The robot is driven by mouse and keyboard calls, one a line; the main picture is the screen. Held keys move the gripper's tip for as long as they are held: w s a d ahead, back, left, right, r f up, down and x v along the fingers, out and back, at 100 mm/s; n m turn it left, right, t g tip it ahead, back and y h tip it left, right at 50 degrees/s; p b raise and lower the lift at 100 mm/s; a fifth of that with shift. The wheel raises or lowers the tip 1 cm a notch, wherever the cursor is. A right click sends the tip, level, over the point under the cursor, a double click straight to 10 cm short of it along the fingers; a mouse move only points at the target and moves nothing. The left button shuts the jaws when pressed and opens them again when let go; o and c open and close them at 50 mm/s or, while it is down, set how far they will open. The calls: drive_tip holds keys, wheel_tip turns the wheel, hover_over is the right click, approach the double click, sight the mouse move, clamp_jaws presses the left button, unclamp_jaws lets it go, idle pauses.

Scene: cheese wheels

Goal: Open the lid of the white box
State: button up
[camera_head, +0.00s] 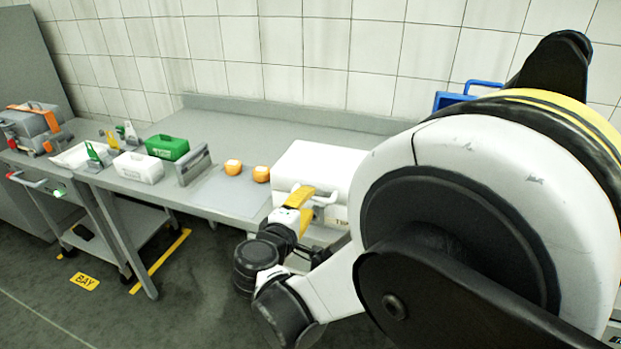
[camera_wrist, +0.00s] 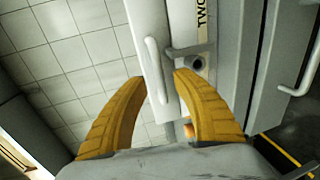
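The white box (camera_head: 318,166) stands on the grey table to the right of two orange wheels, and its lid looks shut. In the wrist view the box's white front (camera_wrist: 146,18) shows with a pale bar handle (camera_wrist: 155,65) and a grey bracket beside it. My gripper (camera_head: 304,194) is at the box's front, its yellow fingers open. In the wrist view my gripper (camera_wrist: 155,78) has the handle's lower end between its fingertips in the picture; contact cannot be told. My arm hides the box's right part in the head view.
Two orange wheels (camera_head: 233,167) sit left of the box. A blue item (camera_head: 455,98) is behind my arm. The table (camera_head: 270,120) is clear behind the wheels.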

sight(310, 199)
drive_tip(key=shift+b+x, duration=0.3)
drive_tip(key=shift+x, duration=1.25)
clamp_jaws()
drive_tip(key=shift+r, duration=0.15)
